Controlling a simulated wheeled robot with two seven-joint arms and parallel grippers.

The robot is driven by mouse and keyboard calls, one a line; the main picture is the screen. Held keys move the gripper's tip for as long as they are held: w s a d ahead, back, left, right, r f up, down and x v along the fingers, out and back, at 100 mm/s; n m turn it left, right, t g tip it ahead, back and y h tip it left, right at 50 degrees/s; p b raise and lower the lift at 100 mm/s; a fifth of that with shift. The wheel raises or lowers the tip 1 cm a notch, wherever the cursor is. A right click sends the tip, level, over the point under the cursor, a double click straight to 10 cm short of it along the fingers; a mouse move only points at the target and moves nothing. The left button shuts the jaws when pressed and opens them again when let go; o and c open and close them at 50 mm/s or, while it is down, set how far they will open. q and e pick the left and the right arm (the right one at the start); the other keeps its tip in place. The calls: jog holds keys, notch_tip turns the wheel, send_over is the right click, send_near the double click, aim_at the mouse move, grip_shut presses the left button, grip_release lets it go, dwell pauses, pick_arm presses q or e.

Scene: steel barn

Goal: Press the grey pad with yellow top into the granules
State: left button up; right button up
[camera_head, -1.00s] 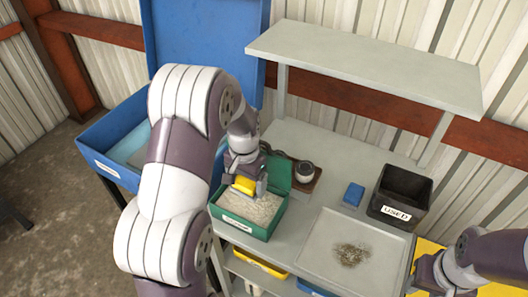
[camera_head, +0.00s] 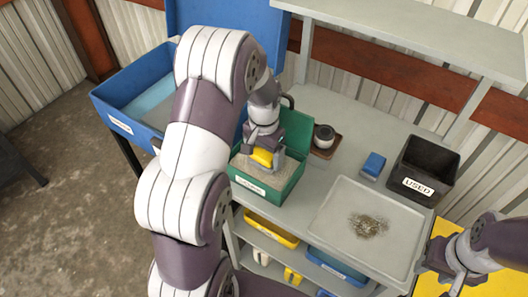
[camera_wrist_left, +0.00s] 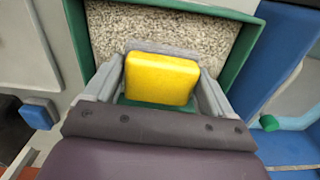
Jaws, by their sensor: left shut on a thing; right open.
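The grey pad with yellow top (camera_head: 262,157) is held between the fingers of my left gripper (camera_head: 264,152), over the green box of granules. In the left wrist view the yellow top (camera_wrist_left: 161,78) fills the space between the two fingers, with a grey edge behind it. The granules (camera_wrist_left: 160,30) lie pale and speckled around the pad in the green box (camera_head: 262,191). Whether the pad's underside touches them is hidden. My right gripper (camera_head: 447,262) is open at the lower right, beside the tray, with nothing visible in it.
A shallow grey tray (camera_head: 328,222) holds a small heap of brownish bits (camera_head: 368,225). A blue block (camera_head: 373,166) and a black bin marked USED (camera_head: 424,168) stand behind it. A round jar (camera_head: 324,135) sits by the green box. A shelf (camera_head: 420,30) overhangs the back.

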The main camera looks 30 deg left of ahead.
aim_at(264, 152)
pick_arm(q)
jog(key=shift+w, duration=0.15)
jog(key=shift+f+b, duration=0.3)
jog(key=shift+f, duration=0.3)
dwell(0.6)
dwell(1.2)
notch_tip(264, 152, up, 7)
jog(key=p, duration=0.7)
jog(key=shift+f, duration=0.1)
